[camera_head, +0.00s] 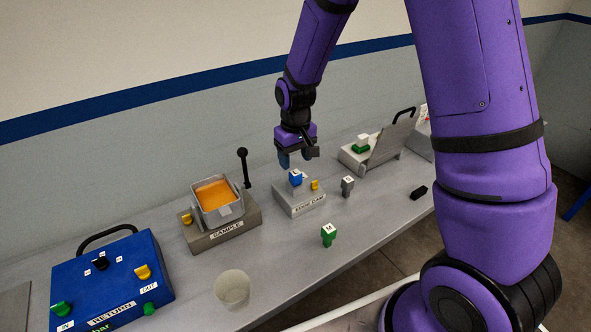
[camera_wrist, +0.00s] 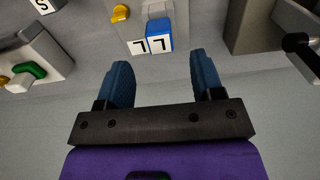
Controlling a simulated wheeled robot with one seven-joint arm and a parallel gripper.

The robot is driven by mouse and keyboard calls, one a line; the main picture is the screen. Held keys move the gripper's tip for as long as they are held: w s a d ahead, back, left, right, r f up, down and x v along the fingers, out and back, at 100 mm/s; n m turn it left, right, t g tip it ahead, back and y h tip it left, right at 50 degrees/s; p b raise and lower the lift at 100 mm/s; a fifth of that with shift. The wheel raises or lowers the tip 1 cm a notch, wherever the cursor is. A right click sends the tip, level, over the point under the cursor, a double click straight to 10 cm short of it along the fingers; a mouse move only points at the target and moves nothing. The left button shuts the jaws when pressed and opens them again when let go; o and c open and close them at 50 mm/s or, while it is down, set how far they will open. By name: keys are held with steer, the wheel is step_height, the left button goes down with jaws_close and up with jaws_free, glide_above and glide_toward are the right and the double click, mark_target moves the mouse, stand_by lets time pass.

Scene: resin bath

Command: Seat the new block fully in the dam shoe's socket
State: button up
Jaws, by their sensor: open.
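The dam shoe (camera_head: 303,205) is a grey block with a front label, standing mid-bench. A blue block (camera_head: 295,179) with a white lettered top stands upright at its socket. In the wrist view, the blue block (camera_wrist: 158,28) shows an L tag beside a matching L tag on the shoe (camera_wrist: 123,31). I cannot tell how deep the block sits. My gripper (camera_head: 297,160) is open and empty just above and behind the block. In the wrist view, the blue fingers of my gripper (camera_wrist: 160,62) are apart, with the block beyond their tips, not between them.
A yellow knob (camera_head: 315,185) is on the shoe. A grey block (camera_head: 347,186) and green M block (camera_head: 328,234) stand nearby. The SAMPLE bath (camera_head: 222,232) with its black lever (camera_head: 243,165) is left. A blue RETURN box (camera_head: 112,280), clear cup (camera_head: 231,289) and lidded grey stand (camera_head: 369,157) flank the bench.

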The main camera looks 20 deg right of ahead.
steer(key=shift+r, duration=2.15)
steer(key=shift+r, duration=0.1)
step_height(320, 180, up, 8)
steer(key=t, duration=0.1)
glide_above(296, 173)
steer(key=s+d, duration=0.2)
steer(key=s, duration=0.1)
steer(key=s+d+r+m+t, duration=0.2)
steer(key=s+d+r+t, duration=0.1)
steer(key=s+r, duration=1.05)
steer(key=s+d+r+t, duration=0.1)
steer(key=s+r, duration=0.1)
steer(key=s, duration=0.8)
steer(key=shift+s+d, duration=0.2)
steer(key=shift+d, duration=0.2)
steer(key=shift+c, duration=0.2)
